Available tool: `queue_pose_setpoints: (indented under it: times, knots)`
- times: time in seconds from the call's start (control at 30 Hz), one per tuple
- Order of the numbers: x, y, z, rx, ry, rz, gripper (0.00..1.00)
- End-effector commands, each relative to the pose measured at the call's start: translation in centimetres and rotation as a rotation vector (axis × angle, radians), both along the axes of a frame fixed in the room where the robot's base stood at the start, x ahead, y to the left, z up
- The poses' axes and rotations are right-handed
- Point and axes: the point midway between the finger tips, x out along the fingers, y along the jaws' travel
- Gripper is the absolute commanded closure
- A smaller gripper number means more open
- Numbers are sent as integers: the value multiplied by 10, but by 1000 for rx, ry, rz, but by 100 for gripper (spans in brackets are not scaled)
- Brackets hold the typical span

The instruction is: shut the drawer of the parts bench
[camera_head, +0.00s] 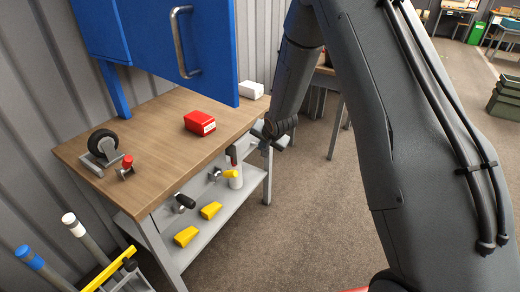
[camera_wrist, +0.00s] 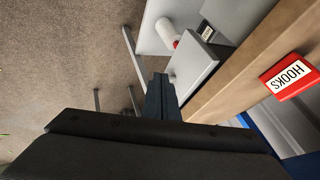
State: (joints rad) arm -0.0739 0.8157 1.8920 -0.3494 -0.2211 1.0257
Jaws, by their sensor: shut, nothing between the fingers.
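The parts bench has a wooden top (camera_head: 165,150) and stands at the left in the head view; its top edge (camera_wrist: 225,85) runs diagonally in the wrist view. A light grey drawer (camera_wrist: 192,62) with a small knob (camera_wrist: 172,79) shows beside that edge in the wrist view. How far it stands out is hard to tell. My gripper (camera_head: 268,133) is at the bench's right front corner and hides much of the drawer in the head view. In the wrist view my gripper (camera_wrist: 160,78) is shut and empty, its tips close beside the knob; contact is unclear.
A red box marked HOOKS (camera_head: 200,122), a white box (camera_head: 251,90) and a caster wheel (camera_head: 103,142) are on the bench top. A blue cabinet door (camera_head: 185,45) hangs above. The lower shelf (camera_head: 208,222) holds yellow pieces and a bottle. Floor right of the bench is clear.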

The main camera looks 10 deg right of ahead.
Motion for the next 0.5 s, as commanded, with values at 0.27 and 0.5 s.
queue_pose_setpoints:
  times: [0.27,0.5]
  knots:
    - [-20,-6,28,0,0,-2,100]
    - [-10,-18,18,33,-47,-7,100]
